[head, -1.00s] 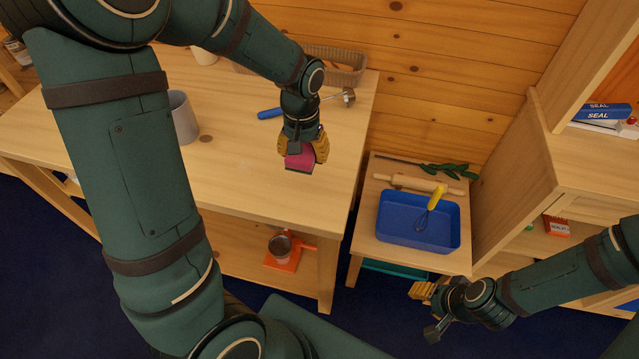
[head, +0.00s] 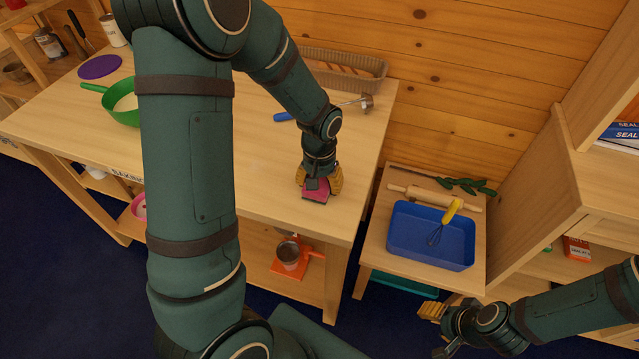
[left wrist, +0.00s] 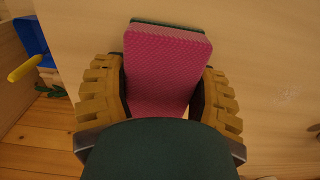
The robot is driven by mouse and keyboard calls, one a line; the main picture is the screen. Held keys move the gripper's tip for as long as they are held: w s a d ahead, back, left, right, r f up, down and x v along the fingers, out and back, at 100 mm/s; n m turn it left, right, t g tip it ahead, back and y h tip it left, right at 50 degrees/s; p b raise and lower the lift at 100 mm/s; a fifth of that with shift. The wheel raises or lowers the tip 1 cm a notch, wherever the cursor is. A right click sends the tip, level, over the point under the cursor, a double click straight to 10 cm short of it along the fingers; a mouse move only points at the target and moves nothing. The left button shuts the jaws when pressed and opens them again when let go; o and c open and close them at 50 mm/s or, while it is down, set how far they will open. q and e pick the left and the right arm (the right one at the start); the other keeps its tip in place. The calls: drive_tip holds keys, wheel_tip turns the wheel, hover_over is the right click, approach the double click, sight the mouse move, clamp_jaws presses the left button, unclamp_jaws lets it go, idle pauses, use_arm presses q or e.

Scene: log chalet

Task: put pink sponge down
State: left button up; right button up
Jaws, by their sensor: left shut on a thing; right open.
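The pink sponge (head: 316,195) has a dark green layer on one face. It is between the yellow fingers of my left gripper (head: 320,184), low over the right part of the wooden table (head: 265,180). The left wrist view shows the sponge (left wrist: 167,70) gripped between both fingers of the left gripper (left wrist: 160,95). I cannot tell whether the sponge touches the tabletop. My right gripper (head: 437,330) is open and empty at the lower right, below the small side table (head: 375,245).
A ladle (head: 350,103) with a blue handle and a basket (head: 345,70) lie behind the sponge. A green pan (head: 122,104) and a purple disc (head: 100,67) are at the left. A blue tray (head: 430,250) with a whisk stands on the side table. Tabletop around the sponge is clear.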

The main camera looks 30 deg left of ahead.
use_arm(q)
drive_tip(key=shift+f, duration=0.15)
drive_tip(key=o, duration=1.3)
drive_tip(key=shift+r, duration=0.35)
wheel_tip(320, 180, up, 12)
drive_tip(key=p, duration=0.2)
drive_tip(key=shift+f+p, duration=0.2)
drive_tip(key=shift+p, duration=0.2)
drive_tip(key=shift+s, duration=0.1)
